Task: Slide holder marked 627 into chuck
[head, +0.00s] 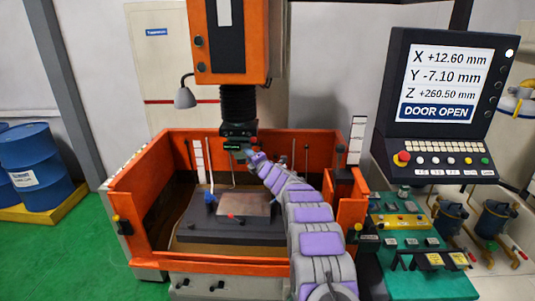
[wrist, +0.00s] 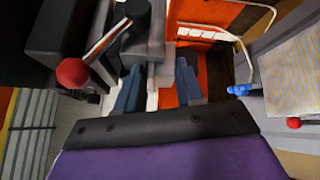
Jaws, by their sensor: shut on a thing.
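The chuck (head: 238,130) is the dark block under the machine head's black bellows in the head view. My gripper (head: 249,153) is just below and right of it, at the end of my purple and grey arm. In the wrist view my gripper (wrist: 158,68) has its two blue-grey fingers on either side of a grey block, which I take to be the holder (wrist: 156,48). No number is readable on it. The dark chuck body (wrist: 70,35) is close by at upper left, with a red-ball lever (wrist: 72,71). Whether holder and chuck touch is unclear.
The orange tank wall (head: 185,257) surrounds the work table (head: 215,226), which carries a plate (head: 245,203) and a blue clamp (head: 209,198). A lamp (head: 185,97) hangs left of the head. The screen (head: 449,82) reads DOOR OPEN.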

